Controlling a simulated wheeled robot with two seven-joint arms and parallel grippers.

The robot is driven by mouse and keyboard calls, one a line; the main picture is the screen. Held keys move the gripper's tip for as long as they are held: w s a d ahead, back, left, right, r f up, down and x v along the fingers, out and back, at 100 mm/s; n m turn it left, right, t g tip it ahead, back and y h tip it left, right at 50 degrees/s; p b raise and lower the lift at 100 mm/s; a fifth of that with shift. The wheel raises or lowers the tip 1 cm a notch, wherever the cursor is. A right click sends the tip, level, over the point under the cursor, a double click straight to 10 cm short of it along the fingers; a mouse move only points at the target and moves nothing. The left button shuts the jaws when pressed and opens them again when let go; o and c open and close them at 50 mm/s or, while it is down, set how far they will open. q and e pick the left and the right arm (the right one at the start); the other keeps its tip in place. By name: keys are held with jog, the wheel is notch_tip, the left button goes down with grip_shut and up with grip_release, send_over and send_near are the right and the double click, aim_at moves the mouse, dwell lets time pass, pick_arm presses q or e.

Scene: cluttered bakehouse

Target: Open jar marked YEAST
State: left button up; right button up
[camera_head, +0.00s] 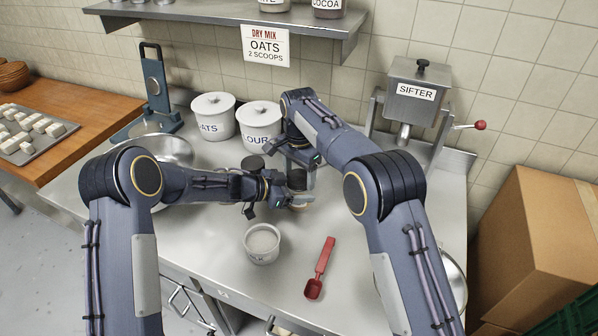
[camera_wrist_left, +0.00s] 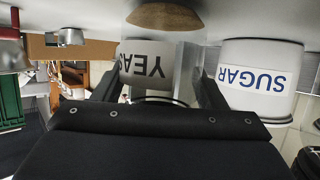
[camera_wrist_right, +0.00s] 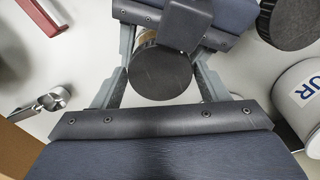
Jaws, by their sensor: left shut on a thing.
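My left gripper (camera_head: 283,195) is shut on the jar's sides. The jar's dark round lid (camera_wrist_right: 160,75) shows in the right wrist view, and also in the head view (camera_head: 297,178). My right gripper (camera_head: 298,165) is above the jar, its fingers on either side of the lid; they look open, with contact unclear. The arms hide much of the jar in the head view.
A SUGAR jar (camera_wrist_left: 257,85) stands close beside; its dark lid (camera_wrist_right: 290,22) is near my right gripper. A white ramekin (camera_head: 262,245) and red scoop (camera_head: 319,268) lie in front on the steel table.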

jog(key=c, duration=0.7)
jog(key=n, duration=0.3)
jog(key=o, duration=1.1)
jog(key=shift+c, duration=0.2)
